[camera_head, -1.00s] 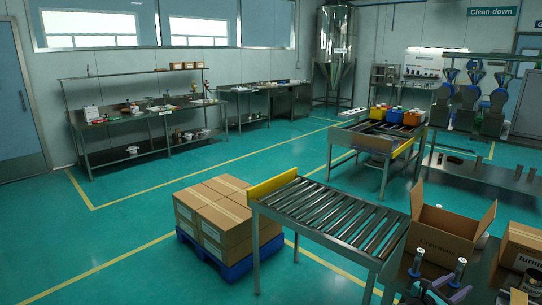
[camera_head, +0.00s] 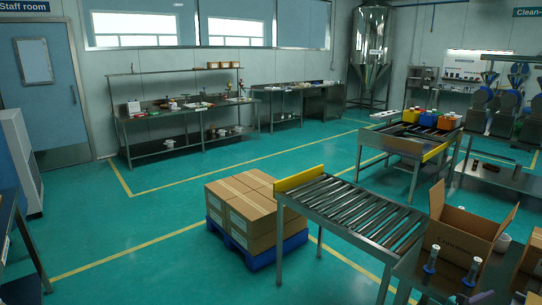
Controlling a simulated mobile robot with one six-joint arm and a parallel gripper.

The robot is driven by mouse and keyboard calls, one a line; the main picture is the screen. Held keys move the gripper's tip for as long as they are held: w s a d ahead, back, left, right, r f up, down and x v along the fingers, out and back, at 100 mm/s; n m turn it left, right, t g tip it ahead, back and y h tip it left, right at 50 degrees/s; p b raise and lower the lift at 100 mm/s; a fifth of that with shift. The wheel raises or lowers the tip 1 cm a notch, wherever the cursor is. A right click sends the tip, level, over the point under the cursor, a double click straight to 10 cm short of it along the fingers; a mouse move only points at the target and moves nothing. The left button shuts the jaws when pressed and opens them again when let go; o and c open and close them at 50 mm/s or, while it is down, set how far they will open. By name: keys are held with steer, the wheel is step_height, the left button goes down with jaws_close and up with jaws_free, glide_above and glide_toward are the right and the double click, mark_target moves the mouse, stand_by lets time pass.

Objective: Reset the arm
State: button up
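No part of my arm or gripper can be made out with certainty in the head view. Small dark shapes at the bottom edge, right of the middle, are cut off and unclear. I cannot tell where my arm is or what pose it has.
A roller conveyor (camera_head: 350,212) stands right of centre, beside cartons (camera_head: 250,205) on a blue pallet (camera_head: 262,258). An open cardboard box (camera_head: 462,238) and upright blue-and-silver items (camera_head: 431,262) are at lower right. A steel workbench (camera_head: 180,118) lines the back wall. Green floor at left is clear.

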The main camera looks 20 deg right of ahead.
steer(key=w+a+f+n+t+y, duration=0.1)
steer(key=w+a+f+n+t, duration=0.1)
steer(key=w+a+f, duration=0.35)
steer(key=w+a+f+n+t+y, duration=0.1)
steer(key=w+a+f+t, duration=0.15)
steer(key=w+a, duration=0.65)
steer(key=w+a+f+m+y, duration=0.1)
steer(key=w+a+f+y, duration=0.1)
steer(key=w+a+f, duration=0.35)
steer(key=w+a+f+y, duration=0.1)
steer(key=w+a+f, duration=0.1)
steer(key=a+f, duration=0.6)
steer(key=s+a+f+m+g+y, duration=0.2)
steer(key=s+a+f+m+y, duration=0.15)
steer(key=s+a+f, duration=0.55)
steer(key=s+a+f+m+g+y, duration=0.2)
steer(key=a+f+m, duration=0.4)
steer(key=a, duration=0.7)
steer(key=s+a+f+m+g+y, duration=0.2)
steer(key=s+a+m, duration=0.3)
steer(key=a, duration=0.3)
steer(key=s+a+f+m+g+y, duration=0.2)
steer(key=s+a+m+y, duration=0.3)
steer(key=s+a, duration=0.3)
steer(key=shift+s+a+f+g, duration=0.15)
steer(key=shift+a+f+g, duration=0.25)
steer(key=shift+g, duration=0.45)
